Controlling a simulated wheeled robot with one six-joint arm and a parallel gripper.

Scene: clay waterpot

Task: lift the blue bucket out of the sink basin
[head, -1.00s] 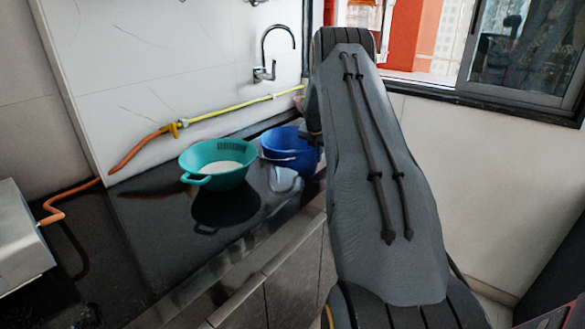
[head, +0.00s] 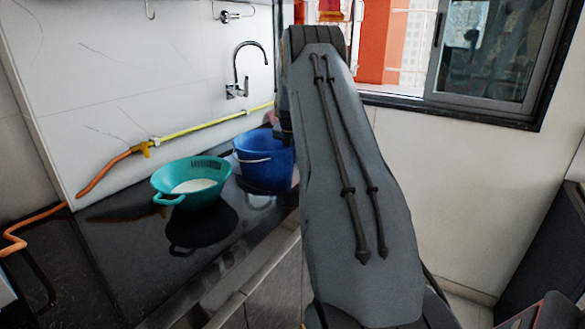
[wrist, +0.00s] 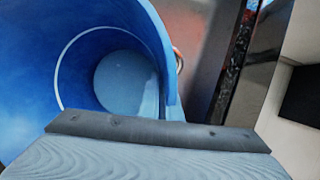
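The blue bucket (head: 262,158) is at the back of the dark counter in the head view, beneath the tap, with its pale wire handle hanging across its front. More of its side shows above the basin edge (head: 260,200); whether its base is clear of the basin I cannot tell. The wrist view looks into the bucket (wrist: 30,90), its wall running down to my gripper (wrist: 165,130). My gripper appears shut on the bucket's rim, though the far finger is hidden. In the head view my arm hides the bucket's right edge and most of the gripper.
A teal colander (head: 165,180) with pale contents stands on the counter left of the bucket. The tap (head: 238,85) juts from the wall behind. A yellow and orange hose (head: 190,130) runs along the wall. The front counter is bare.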

